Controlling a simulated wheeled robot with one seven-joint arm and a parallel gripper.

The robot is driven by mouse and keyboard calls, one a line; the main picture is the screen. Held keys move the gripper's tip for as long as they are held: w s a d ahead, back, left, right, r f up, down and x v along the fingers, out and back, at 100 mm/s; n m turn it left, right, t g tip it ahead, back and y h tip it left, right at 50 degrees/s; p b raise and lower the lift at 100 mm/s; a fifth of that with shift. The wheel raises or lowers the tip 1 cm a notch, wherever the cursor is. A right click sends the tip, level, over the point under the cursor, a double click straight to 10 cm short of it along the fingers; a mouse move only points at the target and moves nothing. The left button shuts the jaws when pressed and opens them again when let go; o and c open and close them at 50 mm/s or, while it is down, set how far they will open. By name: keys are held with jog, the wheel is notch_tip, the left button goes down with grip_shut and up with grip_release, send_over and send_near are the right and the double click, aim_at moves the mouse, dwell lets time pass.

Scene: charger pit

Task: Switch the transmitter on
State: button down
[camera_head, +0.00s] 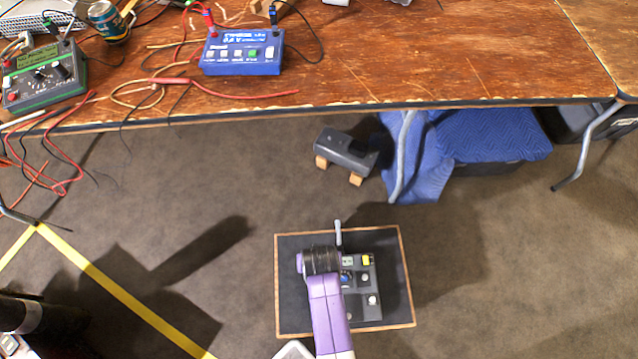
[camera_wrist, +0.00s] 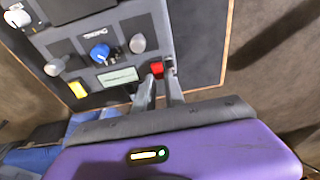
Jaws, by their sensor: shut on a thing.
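The transmitter is a grey panel (camera_wrist: 95,62) with a blue knob (camera_wrist: 99,53), pale knobs, a small display (camera_wrist: 118,78) and a yellow button (camera_wrist: 78,89). It also shows in the head view (camera_head: 366,312), lying on a dark wood-edged board (camera_head: 400,290), partly hidden by my arm. A small red switch (camera_wrist: 157,68) sits at the panel's edge. My gripper (camera_wrist: 162,77) has its fingertips at this red switch, shut on it. Whether the switch is on or off I cannot tell. In the head view my purple hand hides the fingers.
A wooden table (camera_head: 390,60) stands beyond, holding a blue box (camera_head: 240,68), a green-edged meter (camera_head: 45,80), a can (camera_head: 106,22) and tangled cables. A grey device (camera_head: 345,150) on wooden blocks and blue padded cloth (camera_head: 490,135) lie under its edge.

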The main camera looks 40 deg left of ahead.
jog(key=shift+w+g+h, duration=0.1)
jog(key=shift+g+h, duration=0.2)
jog(key=c, duration=1.4)
grip_release()
notch_tip(320, 180, up, 8)
jog(key=p, duration=0.3)
jog(key=shift+s+d+f, duration=0.15)
jog(key=shift+s+d, duration=0.2)
